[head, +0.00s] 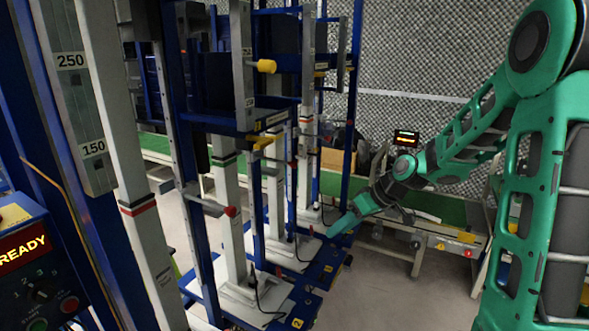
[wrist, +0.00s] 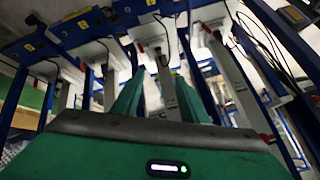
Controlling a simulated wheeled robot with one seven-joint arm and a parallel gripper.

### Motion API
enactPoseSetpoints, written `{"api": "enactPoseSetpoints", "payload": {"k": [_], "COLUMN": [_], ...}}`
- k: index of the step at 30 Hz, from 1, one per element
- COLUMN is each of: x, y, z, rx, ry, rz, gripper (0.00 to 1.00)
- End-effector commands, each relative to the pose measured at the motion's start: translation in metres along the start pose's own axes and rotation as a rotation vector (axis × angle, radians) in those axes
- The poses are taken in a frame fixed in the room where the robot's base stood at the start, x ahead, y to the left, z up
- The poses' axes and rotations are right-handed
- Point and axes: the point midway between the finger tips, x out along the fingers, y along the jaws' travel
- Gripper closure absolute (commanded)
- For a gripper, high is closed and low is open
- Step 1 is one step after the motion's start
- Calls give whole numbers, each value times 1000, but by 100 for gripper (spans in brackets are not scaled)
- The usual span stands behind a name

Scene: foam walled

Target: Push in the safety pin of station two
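Station two is a blue-framed stand with a white column (head: 229,205), and a plate marked 2 (head: 297,322) is at its foot. A red knob (head: 231,211) on a grey lever and a yellow knob (head: 262,142) stick out from the frame. I cannot tell for sure which part is the safety pin. My gripper (head: 338,229) reaches in from the right, low beside the stands, apart from these knobs. In the wrist view, its two green fingers (wrist: 163,80) are spread with a gap between them. Nothing is visibly held.
Another yellow knob (head: 267,66) sits higher on the frames. More blue-framed stands are behind. A panel reading READY (head: 24,250) is at lower left. A green conveyor (head: 452,211) runs along the back. Bare floor (head: 385,292) lies right of the stands.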

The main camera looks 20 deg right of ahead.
Motion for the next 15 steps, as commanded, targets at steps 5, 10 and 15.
{"api": "enactPoseSetpoints", "payload": {"k": [5,10,15], "x": [24,19,-4], "y": [5,14,30], "z": [-57,-112,-152], "rx": [-89,-143,-159], "ry": [227,491,729], "rz": [-137,-232,-278], "gripper": [60,60,60]}}
